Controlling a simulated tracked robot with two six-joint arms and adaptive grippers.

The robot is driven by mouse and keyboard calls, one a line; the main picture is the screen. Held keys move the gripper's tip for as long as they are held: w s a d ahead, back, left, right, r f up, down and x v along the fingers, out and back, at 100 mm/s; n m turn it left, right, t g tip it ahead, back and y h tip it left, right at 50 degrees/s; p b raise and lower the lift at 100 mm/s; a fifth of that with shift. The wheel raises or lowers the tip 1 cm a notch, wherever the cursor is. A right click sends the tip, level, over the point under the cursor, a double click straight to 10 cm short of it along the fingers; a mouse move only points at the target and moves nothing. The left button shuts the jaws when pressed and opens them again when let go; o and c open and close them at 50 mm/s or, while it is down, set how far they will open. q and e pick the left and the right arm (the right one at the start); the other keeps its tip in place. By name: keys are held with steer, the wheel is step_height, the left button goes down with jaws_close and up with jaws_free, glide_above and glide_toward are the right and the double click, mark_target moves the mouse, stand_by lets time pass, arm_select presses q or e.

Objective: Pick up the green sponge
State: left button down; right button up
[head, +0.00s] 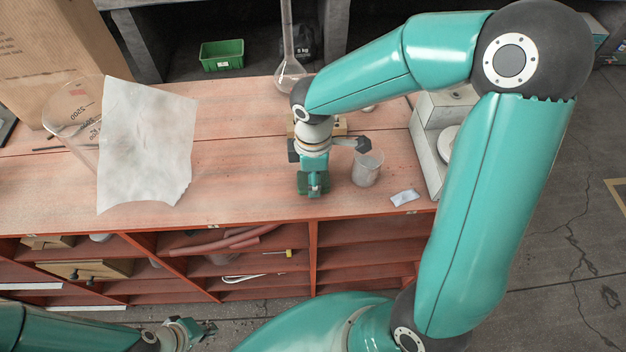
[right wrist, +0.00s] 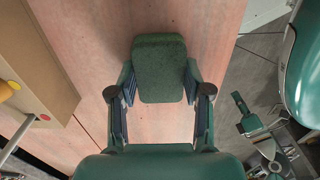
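The green sponge (head: 304,184) is near the front edge of the bench, below my right gripper (head: 313,182). In the right wrist view the sponge (right wrist: 160,68) fills the space between the two fingertips of my right gripper (right wrist: 160,75). Its sides appear to touch both fingers, so the gripper looks shut on it. I cannot tell whether the sponge is clear of the bench top. My left gripper (head: 200,331) is low at the bottom of the head view, in front of the shelves. It looks open and empty, far from the sponge.
A clear beaker (head: 367,168) stands just right of the sponge, with a small white packet (head: 404,197) nearby. A pale scale (head: 425,150) is further right. A flask (head: 290,72) stands behind. White paper (head: 147,145) covers part of a large glass vessel (head: 75,118) at left.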

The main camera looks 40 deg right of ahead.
steer(key=shift+r, duration=0.1)
stand_by(0.3)
step_height(320, 180, up, 20)
steer(key=shift+p, duration=0.35)
